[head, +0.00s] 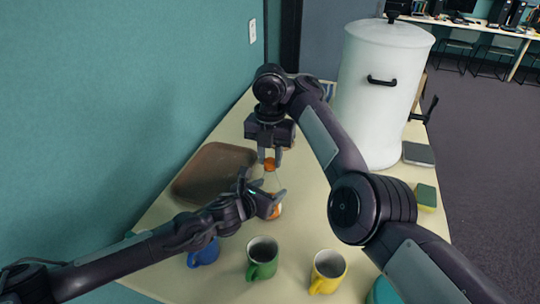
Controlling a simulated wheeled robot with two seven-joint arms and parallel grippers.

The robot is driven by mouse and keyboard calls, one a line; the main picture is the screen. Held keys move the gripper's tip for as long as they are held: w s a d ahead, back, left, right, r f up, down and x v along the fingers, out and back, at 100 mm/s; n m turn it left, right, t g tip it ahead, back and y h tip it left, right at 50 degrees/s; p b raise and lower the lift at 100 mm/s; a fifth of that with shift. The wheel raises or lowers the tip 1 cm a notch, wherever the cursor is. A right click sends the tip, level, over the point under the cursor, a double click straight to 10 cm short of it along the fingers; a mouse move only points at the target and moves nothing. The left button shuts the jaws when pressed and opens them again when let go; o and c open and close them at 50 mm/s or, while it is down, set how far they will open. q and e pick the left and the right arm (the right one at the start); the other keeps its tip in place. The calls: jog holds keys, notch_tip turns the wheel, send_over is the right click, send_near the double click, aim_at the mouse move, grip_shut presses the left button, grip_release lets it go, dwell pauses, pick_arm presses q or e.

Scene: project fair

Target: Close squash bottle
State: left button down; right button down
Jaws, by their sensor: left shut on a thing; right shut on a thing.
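The squash bottle (272,182) stands on the table, a clear bottle with orange at its lower part. An orange cap (269,164) is at its top. My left gripper (278,203) comes in from the left and is shut on the bottle's body, hiding part of it. My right gripper (269,158) points down from above and is shut on the orange cap at the bottle's neck. I cannot tell whether the cap is seated on the neck.
A brown tray (213,172) lies left of the bottle. Blue (204,254), green (262,259) and yellow (327,272) mugs stand at the front. A large white urn (380,100) stands at the back right. A sponge (426,196) and a grey flat object (418,154) lie near the right edge.

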jog(key=m, duration=0.4)
jog(key=shift+m, duration=0.4)
jog(key=c, duration=1.1)
grip_release()
jog(key=shift+c, duration=0.2)
jog(key=shift+r, duration=0.1)
jog(key=shift+r, duration=2.2)
jog(key=shift+o, duration=0.3)
